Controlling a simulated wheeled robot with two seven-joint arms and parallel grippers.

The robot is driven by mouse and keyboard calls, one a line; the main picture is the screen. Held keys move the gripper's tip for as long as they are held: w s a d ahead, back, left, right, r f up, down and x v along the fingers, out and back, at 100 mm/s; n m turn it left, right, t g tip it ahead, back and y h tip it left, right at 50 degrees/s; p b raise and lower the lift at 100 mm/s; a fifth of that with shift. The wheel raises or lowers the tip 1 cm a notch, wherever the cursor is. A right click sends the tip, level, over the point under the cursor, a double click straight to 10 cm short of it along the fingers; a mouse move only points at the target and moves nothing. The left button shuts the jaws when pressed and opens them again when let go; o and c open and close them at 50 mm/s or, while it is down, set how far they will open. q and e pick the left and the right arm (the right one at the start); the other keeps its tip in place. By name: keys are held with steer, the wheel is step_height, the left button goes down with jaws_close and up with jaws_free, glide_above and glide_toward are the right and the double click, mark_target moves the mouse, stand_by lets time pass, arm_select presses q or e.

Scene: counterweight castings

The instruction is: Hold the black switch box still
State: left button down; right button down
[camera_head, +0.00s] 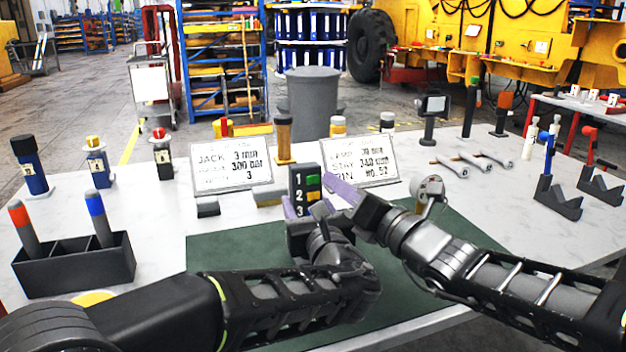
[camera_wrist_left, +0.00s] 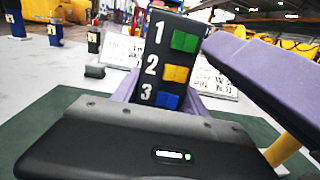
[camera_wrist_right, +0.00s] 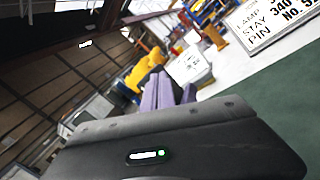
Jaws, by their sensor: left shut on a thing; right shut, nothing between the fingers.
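The black switch box (camera_head: 298,180) stands upright over the green mat, its face numbered 1, 2, 3. In the left wrist view the switch box (camera_wrist_left: 158,62) has a green button beside 1, yellow beside 2 and blue beside 3. My left gripper (camera_head: 304,219) is shut on its lower part, with a purple finger at each side. My right gripper (camera_head: 337,187) is shut and empty, its purple tips close to the box's right side near the buttons. Whether they touch it, I cannot tell. The right wrist view shows its purple fingers (camera_wrist_right: 165,92) together; the box is not visible there.
Two lettered boards, left (camera_head: 231,166) and right (camera_head: 360,162), stand behind the box. A black holder (camera_head: 75,265) with red and blue-topped cylinders is at the left. A round gauge-like thing (camera_head: 431,188) stands near my right wrist. The green mat (camera_head: 225,253) has bare room at left.

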steer(key=shift+a, duration=0.2)
arm_select(q)
steer(key=shift+d, duration=0.1)
arm_select(e)
steer(key=shift+a, duration=0.25)
